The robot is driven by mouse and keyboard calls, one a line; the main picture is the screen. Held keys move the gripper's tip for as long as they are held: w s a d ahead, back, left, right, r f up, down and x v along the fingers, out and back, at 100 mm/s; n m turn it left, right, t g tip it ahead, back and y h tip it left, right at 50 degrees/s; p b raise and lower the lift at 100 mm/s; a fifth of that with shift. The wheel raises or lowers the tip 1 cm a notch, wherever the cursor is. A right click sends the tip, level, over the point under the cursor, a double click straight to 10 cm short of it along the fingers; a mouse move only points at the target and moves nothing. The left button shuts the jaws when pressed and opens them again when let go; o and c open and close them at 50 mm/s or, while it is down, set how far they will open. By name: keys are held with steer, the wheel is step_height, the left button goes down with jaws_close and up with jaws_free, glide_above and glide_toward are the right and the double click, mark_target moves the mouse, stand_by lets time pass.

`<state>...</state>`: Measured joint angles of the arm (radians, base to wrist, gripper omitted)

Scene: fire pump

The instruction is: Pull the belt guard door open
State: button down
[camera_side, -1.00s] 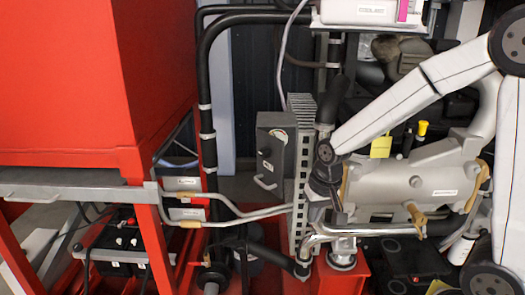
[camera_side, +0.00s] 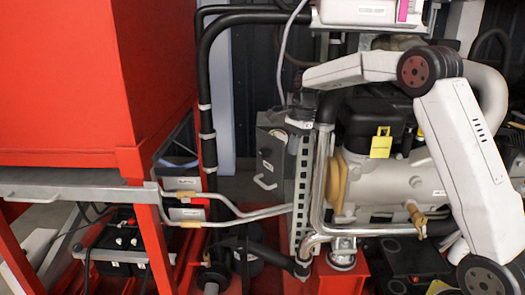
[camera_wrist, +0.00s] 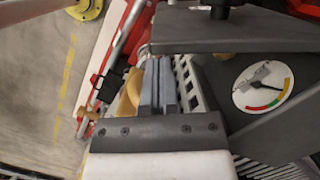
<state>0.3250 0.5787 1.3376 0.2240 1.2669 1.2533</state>
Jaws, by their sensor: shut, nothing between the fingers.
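A dark grey box with a pull handle (camera_side: 265,183) on its front stands left of a perforated metal strip (camera_side: 302,185) in the side view. I take this box (camera_side: 270,150) to be the belt guard door, but cannot be sure. In the wrist view, a grey panel with a round coloured gauge (camera_wrist: 262,86) lies right of my gripper (camera_wrist: 158,62). My gripper's two grey fingers are together and empty, beside the perforated strip (camera_wrist: 190,85). In the side view, my wrist is above the box's top right corner and hides part of it; the fingertips are not clear there.
A silver pipe (camera_side: 318,185) and a pump body with a yellow tag (camera_side: 381,143) stand to the right. A black pipe (camera_side: 206,110) and red frame (camera_side: 155,235) are on the left. A dark plate (camera_wrist: 235,30) lies close above the fingers in the wrist view.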

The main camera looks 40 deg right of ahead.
steer(key=shift+w+d+m, duration=0.2)
steer(key=shift+w+d, duration=0.2)
steer(key=shift+w, duration=0.35)
steer(key=shift+w+d+m, duration=0.2)
steer(key=shift+w+d, duration=0.15)
steer(key=shift+w, duration=0.35)
steer(key=shift+f, duration=0.1)
